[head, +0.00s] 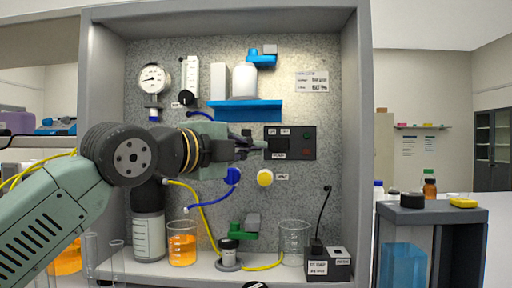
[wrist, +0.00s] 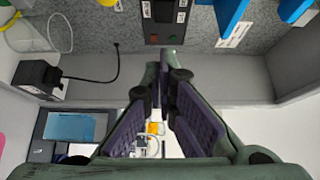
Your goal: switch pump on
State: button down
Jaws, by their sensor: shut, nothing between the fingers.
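The black control panel (head: 309,143) is on the speckled back wall of the rig. In the wrist view the panel (wrist: 165,18) is at the top centre, above my gripper (wrist: 164,62). The fingers are together and hold nothing.
A blue shelf (head: 247,111) with white containers is above the panel. A yellow knob (head: 265,177) and a blue knob (head: 233,176) are below. Beakers (head: 183,245) and a black box (head: 328,265) with a cable stand on the rig floor. A side table (head: 432,213) is at right.

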jog(key=p, duration=0.2)
send_near(285, 146)
jog(key=d, duration=0.3)
jog(key=shift+w+a+p, duration=0.15)
jog(key=shift+w+p, duration=0.3)
jog(key=shift+w, duration=0.5)
jog(key=shift+w+a+p, duration=0.2)
jog(key=shift+w+p, duration=0.25)
jog(key=shift+w, duration=0.5)
